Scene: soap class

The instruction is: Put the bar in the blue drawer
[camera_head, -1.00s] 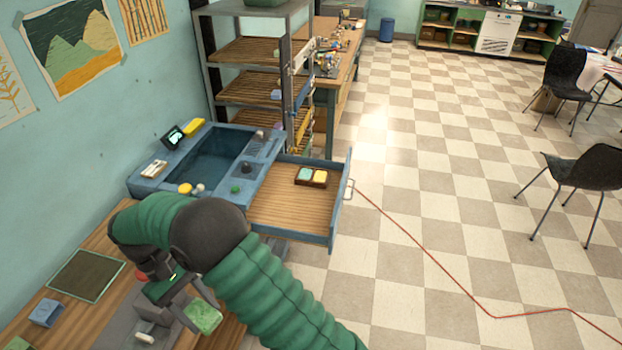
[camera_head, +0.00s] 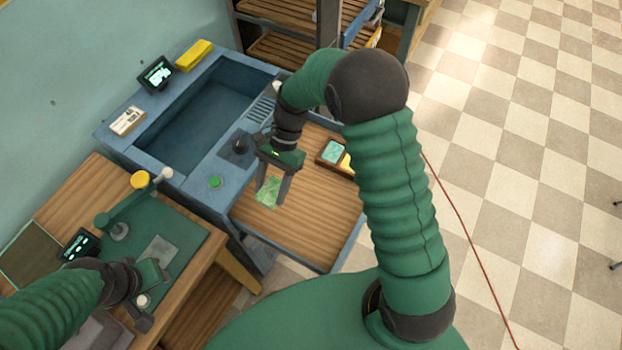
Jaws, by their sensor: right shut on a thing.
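The green bar (camera_head: 268,193) is between the fingers of my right gripper (camera_head: 273,187), which is shut on it. The gripper points down inside the outline of the open blue drawer (camera_head: 310,225), over its left part. I cannot tell whether the bar touches the wooden drawer floor. My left gripper (camera_head: 150,292) is at the lower left over the workbench, near a small white knob; its fingers are not clear.
A small wooden tray (camera_head: 330,162) with a teal and a yellow bar sits in the drawer, partly behind my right arm. The blue sink unit (camera_head: 200,120) adjoins the drawer. A green mat with a lever tool (camera_head: 125,220) is on the workbench. The drawer's front part is bare.

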